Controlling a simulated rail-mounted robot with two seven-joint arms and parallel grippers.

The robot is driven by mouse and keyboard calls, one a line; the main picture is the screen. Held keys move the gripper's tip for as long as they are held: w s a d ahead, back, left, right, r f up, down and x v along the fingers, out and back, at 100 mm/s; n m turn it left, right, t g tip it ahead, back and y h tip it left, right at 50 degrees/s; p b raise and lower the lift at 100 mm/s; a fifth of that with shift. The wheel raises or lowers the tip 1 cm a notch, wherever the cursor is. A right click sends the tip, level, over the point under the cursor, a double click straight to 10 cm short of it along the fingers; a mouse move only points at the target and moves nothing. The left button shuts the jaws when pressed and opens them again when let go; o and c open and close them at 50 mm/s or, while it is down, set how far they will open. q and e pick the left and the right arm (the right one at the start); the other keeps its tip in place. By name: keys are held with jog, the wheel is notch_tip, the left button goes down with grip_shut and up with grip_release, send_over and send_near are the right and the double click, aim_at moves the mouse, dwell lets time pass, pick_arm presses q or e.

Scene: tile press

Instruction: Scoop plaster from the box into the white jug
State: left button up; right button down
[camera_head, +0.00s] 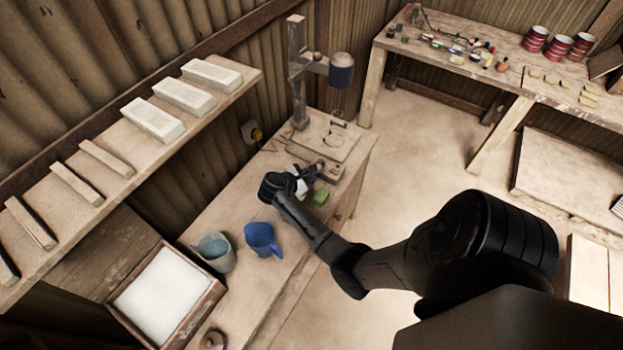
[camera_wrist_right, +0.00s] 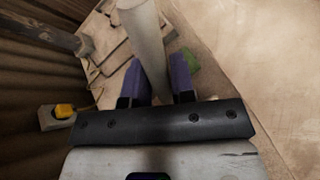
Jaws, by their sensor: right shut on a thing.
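The wooden box (camera_head: 213,292) at the lower left holds white plaster (camera_head: 158,297). A pale grey-blue jug (camera_head: 216,252) stands on the bench beside the box. A blue jug (camera_head: 262,239) stands to its right. Neither looks plainly white. My right gripper (camera_head: 300,184) is over the bench, well beyond both jugs and away from the box. In the right wrist view, its purple fingers (camera_wrist_right: 154,82) are shut on a pale cylinder (camera_wrist_right: 143,45). I cannot tell whether this is a scoop's handle; its far end is cut off. My left gripper does not show.
A press stand (camera_head: 298,80) with a base board is at the bench's far end. A green block (camera_head: 320,197) lies close to my right gripper. A shelf (camera_head: 90,195) with pale blocks and wooden strips overhangs the left side.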

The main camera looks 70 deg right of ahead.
jog(key=shift+w+a+r+n+g+h+p, duration=0.15)
jog(key=shift+w+a+r+n+g+h, duration=0.2)
jog(key=shift+w+r+g+h, duration=0.3)
jog(key=shift+w+a+r+n+g+h+p, duration=0.15)
jog(key=shift+w+a+r+n+g+h, duration=0.2)
jog(key=shift+w, duration=0.45)
jog(key=shift+w+a+r+n+g+h+p, duration=0.15)
jog(key=shift+w+a+r+n+g+h, duration=0.15)
jog(key=shift+w+r+g+h, duration=0.35)
jog(key=shift+w, duration=0.15)
